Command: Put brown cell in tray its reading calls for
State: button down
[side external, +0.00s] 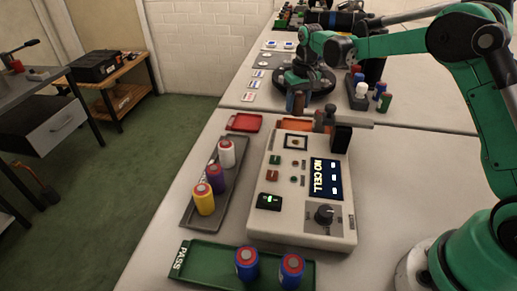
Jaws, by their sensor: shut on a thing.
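My gripper (297,98) is raised beyond the tester, pointing down and shut on a small brown cell (291,103), which its fingers partly hide. The white tester (283,215) stands on the near table, and its display (326,179) reads "NO CELL". The green tray (211,256) marked "PASS" lies at the front, with two blue cells (247,264) upright in it. A red tray (244,122) and an orange tray (296,125) lie behind the tester, the orange one partly hidden. No cell shows in the visible parts of either.
A grey tray (190,221) left of the tester holds a white (227,152), a purple (216,178) and a yellow cell (203,199), all upright. A black-headed fixture (341,138) rises at the tester's back. Several cells (361,91) stand on the far table.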

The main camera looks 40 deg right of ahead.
aim_at(296, 116)
jog(key=shift+f, duration=2.2)
jog(key=shift+c, duration=1.9)
grip_release()
jog(key=shift+f, duration=0.1)
